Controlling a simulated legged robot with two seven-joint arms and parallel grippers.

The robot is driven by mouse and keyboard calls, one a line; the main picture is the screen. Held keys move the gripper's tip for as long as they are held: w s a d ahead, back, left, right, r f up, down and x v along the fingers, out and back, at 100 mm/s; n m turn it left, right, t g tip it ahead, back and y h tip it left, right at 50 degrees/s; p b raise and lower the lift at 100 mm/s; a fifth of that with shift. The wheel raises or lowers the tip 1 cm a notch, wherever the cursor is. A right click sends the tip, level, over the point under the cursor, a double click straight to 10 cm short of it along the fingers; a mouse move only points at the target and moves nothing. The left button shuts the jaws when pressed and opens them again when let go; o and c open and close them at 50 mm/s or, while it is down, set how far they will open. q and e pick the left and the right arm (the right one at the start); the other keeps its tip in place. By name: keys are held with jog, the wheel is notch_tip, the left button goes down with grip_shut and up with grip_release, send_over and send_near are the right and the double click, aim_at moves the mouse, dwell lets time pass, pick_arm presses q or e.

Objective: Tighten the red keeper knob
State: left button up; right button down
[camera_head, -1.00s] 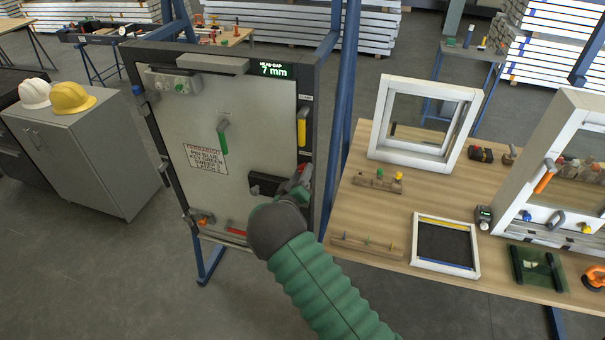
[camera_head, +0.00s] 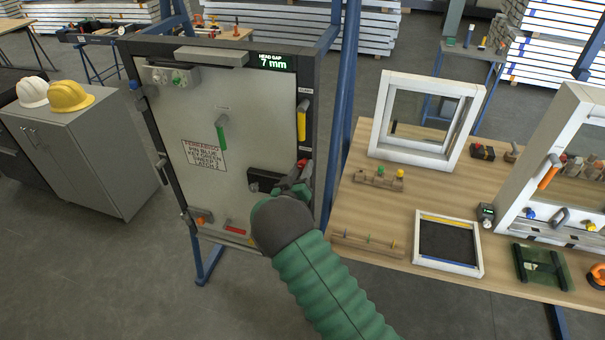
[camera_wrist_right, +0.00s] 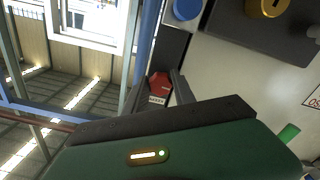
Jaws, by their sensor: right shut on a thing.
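The red keeper knob (camera_head: 307,166) is on the right edge of the upright panel (camera_head: 250,130), low beside a black lock box. My right gripper (camera_head: 303,180) is at this edge, shut on the red knob; my wrist and the fingers hide most of it in the head view. In the right wrist view the red knob (camera_wrist_right: 160,86) shows between the fingers of the right gripper (camera_wrist_right: 164,90), with a small white label by it. How far the knob is turned cannot be told. My left gripper is not in view.
The black lock box (camera_head: 265,182) is just left of the gripper. A yellow handle (camera_head: 302,122) is above it, and a green handle (camera_head: 222,137) is mid-panel. A blue post (camera_head: 341,120) stands close right, then the wooden table (camera_head: 375,220). The display (camera_head: 276,63) reads 7 mm.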

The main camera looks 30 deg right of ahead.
jog(key=m+b, duration=0.4)
jog(key=b, duration=0.1)
jog(key=m+b, duration=0.5)
jog(key=f+m+b, duration=0.1)
jog(key=m+b, duration=0.4)
jog(key=b, duration=0.1)
jog(key=shift+w+a+f, duration=0.1)
jog(key=shift+a, duration=0.15)
jog(key=shift+m+b, duration=1.4)
jog(key=shift+r, duration=0.2)
jog(key=c, duration=1.3)
grip_release()
jog(key=shift+o, duration=1.3)
jog(key=shift+r, duration=0.25)
